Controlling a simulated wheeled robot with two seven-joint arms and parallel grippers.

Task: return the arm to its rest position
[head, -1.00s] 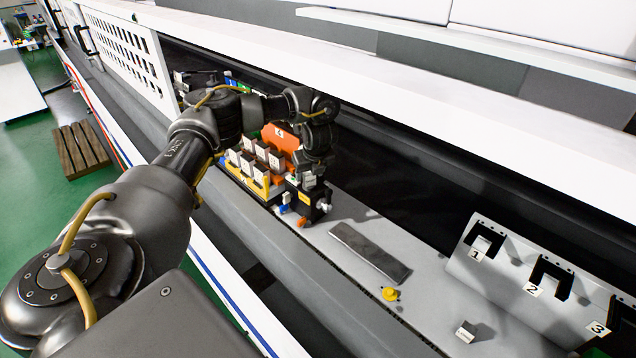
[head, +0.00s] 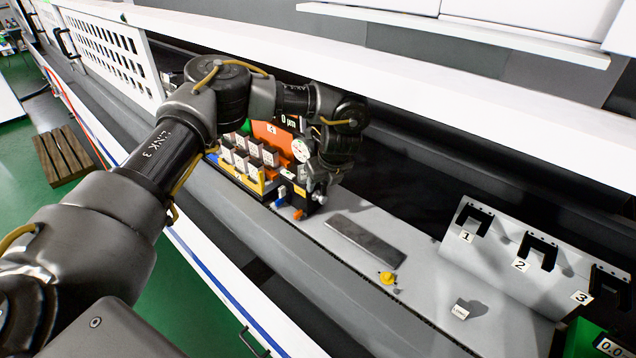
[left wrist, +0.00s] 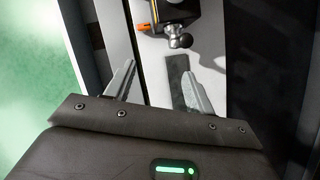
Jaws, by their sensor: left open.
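My left arm reaches in from the left across the bench, and its wrist (head: 338,145) hangs beside the fixture of small blocks. Beyond the fingers is a black block with a round metal knob (left wrist: 180,41). A dark flat bar (left wrist: 177,80) lies beneath, close to the right finger. In the head view the fingers are hidden or too unclear to make out. My right gripper does not show.
Small labelled blocks (head: 240,160) stand in a fixture before an orange panel (head: 272,137). The flat bar (head: 365,241), a yellow knob (head: 387,278) and a small metal cube (head: 460,309) lie on the bench. A rack (head: 485,258) with numbered slots stands right.

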